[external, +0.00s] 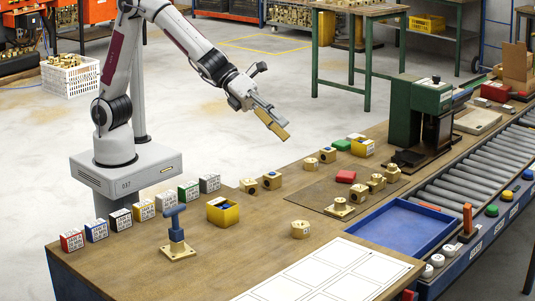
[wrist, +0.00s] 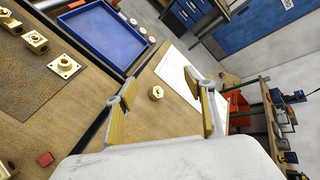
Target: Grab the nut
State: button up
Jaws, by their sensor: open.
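The brass nut (external: 300,229) lies alone on the brown bench, left of the blue tray and near the white printed sheet. In the wrist view the nut (wrist: 156,92) shows between and beyond my two fingers, apart from both, with a dark hole in its top. My gripper (external: 276,128) hangs well above the bench, up and left of the nut in the external view. In the wrist view its tan-padded fingers (wrist: 168,98) stand wide apart with nothing held.
A blue tray (external: 405,228) lies right of the nut. Several brass fittings (external: 340,209) stand on a brown mat behind it. A yellow bin (external: 223,211) and a blue-handled fixture (external: 177,234) stand to the left. The bench around the nut is clear.

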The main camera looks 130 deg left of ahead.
jog(key=w+d+f+m+h, duration=0.1)
jog(key=w+f+m+h, duration=0.2)
jog(key=w+f+m, duration=0.45)
jog(key=m+h, duration=0.4)
jog(key=m, duration=0.5)
send_near(297, 221)
jog(key=w, duration=0.4)
jog(key=shift+w+d+f, duration=0.1)
jog(key=shift+d+f, duration=0.15)
jog(key=shift+d+f+m+h, duration=0.2)
jog(key=shift+f+m+h, duration=0.1)
jog(key=shift+f+m, duration=0.2)
jog(key=shift+x, duration=1.25)
jog(key=shift+d, duration=0.1)
jog(key=shift+s+d+x, duration=0.1)
jog(key=shift+x, duration=0.65)
jog(key=shift+s+d+x, duration=0.1)
jog(key=shift+x, duration=1.75)
